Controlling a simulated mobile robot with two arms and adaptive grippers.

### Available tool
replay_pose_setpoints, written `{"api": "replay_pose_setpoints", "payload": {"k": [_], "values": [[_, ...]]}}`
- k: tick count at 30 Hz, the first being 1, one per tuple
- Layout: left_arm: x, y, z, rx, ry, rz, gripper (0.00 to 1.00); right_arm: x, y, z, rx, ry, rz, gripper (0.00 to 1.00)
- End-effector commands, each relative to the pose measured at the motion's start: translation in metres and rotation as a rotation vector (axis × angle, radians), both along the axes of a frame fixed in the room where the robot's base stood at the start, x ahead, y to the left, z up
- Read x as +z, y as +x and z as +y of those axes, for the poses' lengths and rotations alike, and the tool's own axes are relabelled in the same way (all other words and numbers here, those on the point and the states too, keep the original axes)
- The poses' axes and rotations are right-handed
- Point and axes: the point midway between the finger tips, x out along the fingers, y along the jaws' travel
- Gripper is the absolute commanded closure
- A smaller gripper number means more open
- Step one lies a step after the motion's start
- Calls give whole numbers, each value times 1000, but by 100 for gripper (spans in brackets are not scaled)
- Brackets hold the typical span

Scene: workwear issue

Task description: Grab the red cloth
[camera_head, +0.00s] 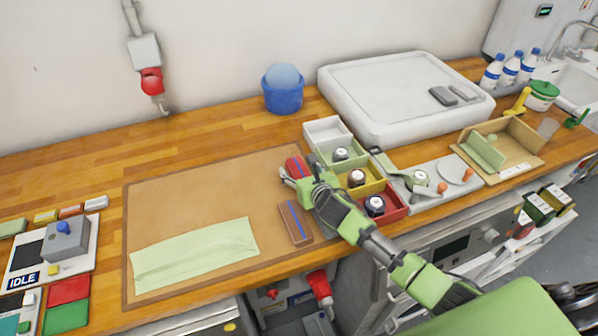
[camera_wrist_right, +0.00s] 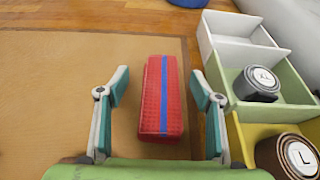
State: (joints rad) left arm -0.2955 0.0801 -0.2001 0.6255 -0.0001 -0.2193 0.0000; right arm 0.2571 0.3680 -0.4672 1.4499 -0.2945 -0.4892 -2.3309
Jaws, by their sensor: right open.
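The red cloth (camera_wrist_right: 161,97) is a folded red block with a blue stripe along it. It lies on the brown mat (camera_head: 190,205), near the mat's right edge. In the head view the red cloth (camera_head: 296,167) is partly hidden by my right gripper (camera_head: 298,184). My left gripper is not in view.
A brown folded cloth with a blue stripe (camera_head: 295,222) and a pale green cloth (camera_head: 195,255) lie on the mat. Bins with rolled belts, including a yellow bin (camera_head: 378,181), stand close to the right gripper. A blue bucket (camera_head: 283,97) stands behind. The mat's upper left is clear.

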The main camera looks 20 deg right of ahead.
Motion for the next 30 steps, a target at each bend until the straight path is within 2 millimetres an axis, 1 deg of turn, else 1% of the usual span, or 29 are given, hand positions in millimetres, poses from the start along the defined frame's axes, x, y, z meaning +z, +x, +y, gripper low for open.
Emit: {"api": "replay_pose_setpoints", "payload": {"k": [1,5,13,14,15,17,18,30], "values": [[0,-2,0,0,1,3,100,-1,5,0,-2,1,0,40],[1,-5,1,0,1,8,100,-5,12,0,0,1,-1,40],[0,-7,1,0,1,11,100,-5,14,0,0,0,-1,40],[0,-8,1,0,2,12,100,-5,14,0,0,0,-1,45],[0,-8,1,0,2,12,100,-5,14,0,0,0,-1,56],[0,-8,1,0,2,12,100,-6,14,0,0,0,-1,71],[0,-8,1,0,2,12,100,-6,14,0,0,0,0,81],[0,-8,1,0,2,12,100,-3,14,0,0,-1,-2,82]]}}
